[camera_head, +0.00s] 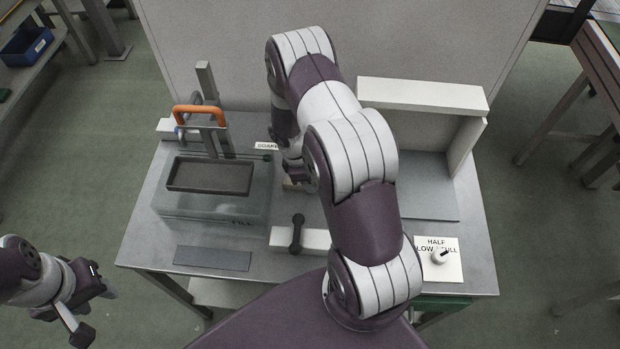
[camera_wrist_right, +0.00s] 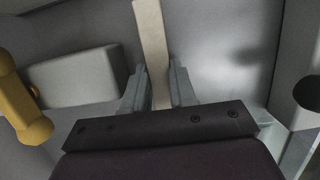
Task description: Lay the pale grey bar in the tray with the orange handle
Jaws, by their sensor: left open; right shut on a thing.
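My right gripper (camera_wrist_right: 157,82) is shut on a pale bar (camera_wrist_right: 150,40), which sticks out beyond the fingertips in the right wrist view. In the head view, my right gripper (camera_head: 293,182) is mostly hidden by my arm, and only a little of the pale bar shows near it. My left gripper (camera_head: 95,287) is open and empty, off the table at the lower left.
A pale block (camera_head: 318,239) with a dark dumbbell-shaped piece (camera_head: 297,233) lies at the front. A dark flat plate (camera_head: 212,258) lies front left. A pale shelf (camera_head: 425,94) stands at the back right. A knob on a marked plate (camera_head: 451,272) is front right.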

